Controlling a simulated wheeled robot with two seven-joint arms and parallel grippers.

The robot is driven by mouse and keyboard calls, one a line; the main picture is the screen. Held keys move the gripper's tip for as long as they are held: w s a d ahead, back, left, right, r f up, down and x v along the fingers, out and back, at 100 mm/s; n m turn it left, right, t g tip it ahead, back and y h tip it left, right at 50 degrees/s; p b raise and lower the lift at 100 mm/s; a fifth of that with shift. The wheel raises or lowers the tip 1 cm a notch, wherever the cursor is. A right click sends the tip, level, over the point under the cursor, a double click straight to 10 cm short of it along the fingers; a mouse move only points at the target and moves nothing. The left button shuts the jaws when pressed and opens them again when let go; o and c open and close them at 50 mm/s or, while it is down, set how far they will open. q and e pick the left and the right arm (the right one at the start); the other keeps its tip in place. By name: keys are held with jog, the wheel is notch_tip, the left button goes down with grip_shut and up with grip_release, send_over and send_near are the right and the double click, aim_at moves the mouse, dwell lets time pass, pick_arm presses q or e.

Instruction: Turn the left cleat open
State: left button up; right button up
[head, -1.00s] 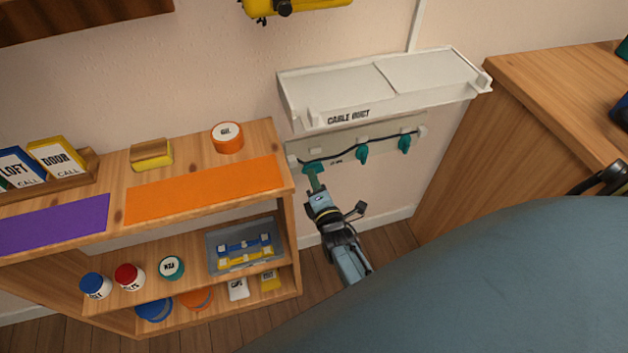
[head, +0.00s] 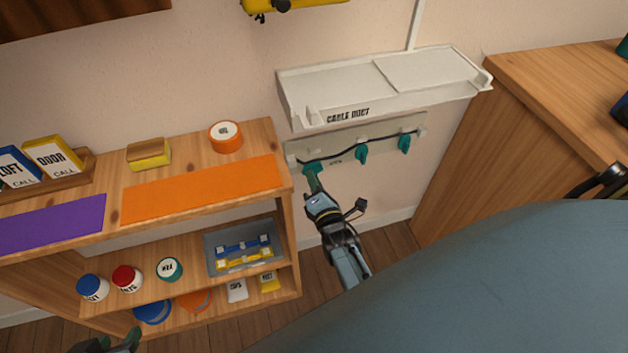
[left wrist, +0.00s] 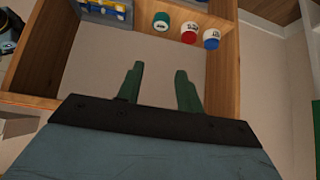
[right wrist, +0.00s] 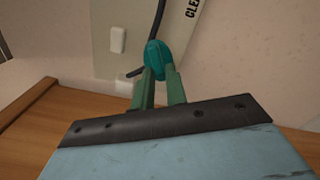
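Three teal cleats sit in a row on a pale panel under the cable duct (head: 350,116). The left cleat (head: 312,168) is at the panel's left end and also shows in the right wrist view (right wrist: 158,55). My right gripper (head: 314,178) reaches up to it from below. In the right wrist view its green fingers (right wrist: 160,72) are close together with the cleat between their tips, partly hiding it. The middle cleat (head: 361,155) and right cleat (head: 404,143) hang free. My left gripper (left wrist: 160,80) is open and empty, facing the shelf unit.
The wooden shelf unit (head: 200,170) stands left of the panel, with jars, a grey tray (head: 212,255) and an orange mat (head: 200,189). A wooden counter (head: 540,85) is at the right. A dark line (head: 340,155) runs along the panel.

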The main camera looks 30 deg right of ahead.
jog(key=o, duration=0.3)
jog(key=shift+o, duration=0.2)
